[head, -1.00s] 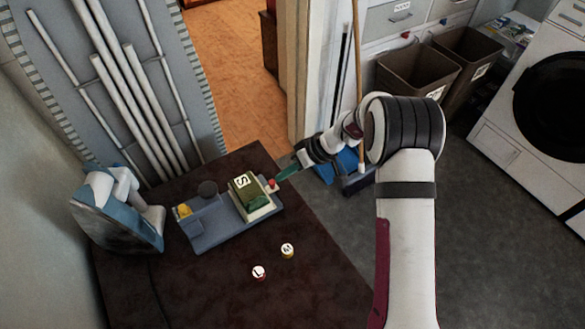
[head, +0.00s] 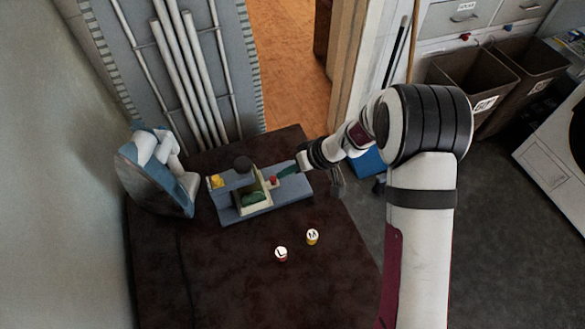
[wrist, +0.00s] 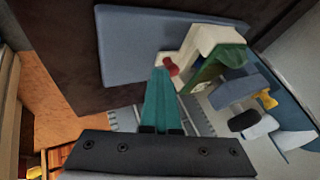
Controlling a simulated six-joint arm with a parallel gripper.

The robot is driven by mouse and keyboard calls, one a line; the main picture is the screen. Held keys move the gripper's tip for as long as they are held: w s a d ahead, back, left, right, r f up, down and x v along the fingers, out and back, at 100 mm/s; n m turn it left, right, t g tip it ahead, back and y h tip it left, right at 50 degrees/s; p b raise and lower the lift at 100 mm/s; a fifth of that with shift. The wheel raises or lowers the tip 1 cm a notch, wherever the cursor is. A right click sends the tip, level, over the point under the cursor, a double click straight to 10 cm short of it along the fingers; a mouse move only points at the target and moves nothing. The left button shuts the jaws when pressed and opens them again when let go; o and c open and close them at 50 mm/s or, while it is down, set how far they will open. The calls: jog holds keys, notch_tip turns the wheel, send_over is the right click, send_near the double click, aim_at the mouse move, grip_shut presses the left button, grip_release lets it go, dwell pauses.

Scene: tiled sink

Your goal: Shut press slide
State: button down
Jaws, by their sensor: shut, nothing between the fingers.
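The press has a blue-grey base (head: 296,187) on the dark table, with a cream-and-green slide (head: 252,199) standing on it. A red knob (head: 273,181) is on the slide's right side. In the wrist view the slide (wrist: 214,45) shows a cream body and green top, with the red knob (wrist: 171,65) facing my fingers. My gripper (head: 284,172) has its teal fingers shut and empty, close beside the knob at the right end of the base. In the wrist view the fingertips (wrist: 161,74) are at the knob; I cannot tell whether they touch.
A dark round knob (head: 243,164) and a yellow piece (head: 217,181) are at the base's left. Jars marked L (head: 281,254) and M (head: 312,237) stand in front. A blue-and-white appliance (head: 160,172) stands at left. The table's front is mostly clear.

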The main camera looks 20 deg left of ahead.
jog(key=shift+s, duration=0.1)
jog(key=w+d, duration=0.1)
jog(key=d, duration=0.1)
jog(key=w+d+r, duration=0.1)
jog(key=w, duration=0.1)
jog(key=shift+w+d+r, duration=0.15)
jog(key=shift+d, duration=0.25)
jog(key=s+d+r+m+h, duration=0.1)
jog(key=s+d+r+m, duration=0.1)
jog(key=s+d+r, duration=0.35)
jog(key=s+d+r+m+h, duration=0.1)
jog(key=s+d+r+m, duration=0.2)
jog(key=d+r, duration=0.45)
jog(key=s+d+r+m+h, duration=0.1)
jog(key=s+d+m, duration=0.3)
jog(key=s, duration=0.5)
jog(key=s+d+r+m+h, duration=0.2)
jog(key=s+d+m, duration=0.2)
jog(key=s, duration=0.5)
jog(key=m, duration=0.2)
jog(key=shift+d+r+m+t+h, duration=0.25)
jog(key=shift+d+m+t+h, duration=0.05)
jog(key=shift+d+m, duration=0.1)
